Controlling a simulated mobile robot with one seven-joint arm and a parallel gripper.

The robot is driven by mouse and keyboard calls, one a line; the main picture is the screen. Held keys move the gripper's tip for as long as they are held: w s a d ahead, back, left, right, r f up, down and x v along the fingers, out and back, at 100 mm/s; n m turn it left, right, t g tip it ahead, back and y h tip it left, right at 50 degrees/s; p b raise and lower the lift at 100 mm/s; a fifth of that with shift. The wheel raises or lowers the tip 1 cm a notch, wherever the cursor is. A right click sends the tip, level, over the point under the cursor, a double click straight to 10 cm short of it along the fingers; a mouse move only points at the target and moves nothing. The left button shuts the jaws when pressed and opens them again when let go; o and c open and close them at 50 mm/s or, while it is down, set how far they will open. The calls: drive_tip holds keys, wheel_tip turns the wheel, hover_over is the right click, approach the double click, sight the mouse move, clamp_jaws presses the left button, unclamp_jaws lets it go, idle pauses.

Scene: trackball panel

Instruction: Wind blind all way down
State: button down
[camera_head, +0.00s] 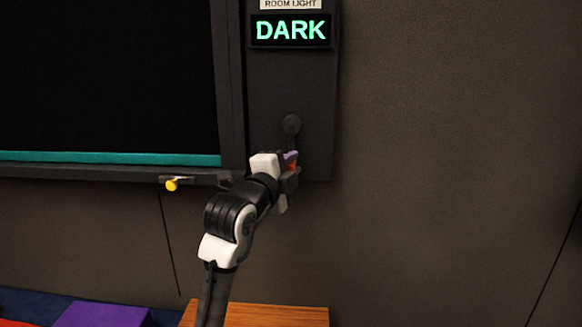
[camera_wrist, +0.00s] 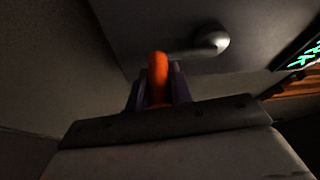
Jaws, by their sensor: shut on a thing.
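The blind (camera_head: 105,75) is a black sheet filling the dark frame at the left in the head view. Its teal bottom bar (camera_head: 110,158) lies close to the sill, and I cannot tell if they touch. The crank hub (camera_head: 291,124) is on the panel right of the frame, with its arm pointing down. The hub also shows in the wrist view (camera_wrist: 210,40). My gripper (camera_head: 291,160) is shut on the orange crank handle (camera_wrist: 157,68), its purple fingers on either side. In the head view my gripper hides most of the handle.
A lit display (camera_head: 291,30) above the crank reads DARK under a ROOM LIGHT label. A yellow knob (camera_head: 171,184) sticks out below the sill. A wooden surface (camera_head: 270,315) and a purple block (camera_head: 100,315) are at the bottom. The wall at right is bare.

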drive_tip(key=c, duration=1.3)
unclamp_jaws()
drive_tip(key=shift+a, duration=0.1)
drive_tip(key=shift+o, duration=0.2)
drive_tip(key=r+b+v, duration=0.1)
drive_tip(key=v, duration=1.2)
drive_tip(key=shift+s+f+b, duration=0.35)
drive_tip(key=shift+f+b, duration=0.05)
drive_tip(key=shift+f, duration=0.1)
drive_tip(key=shift+a, duration=0.15)
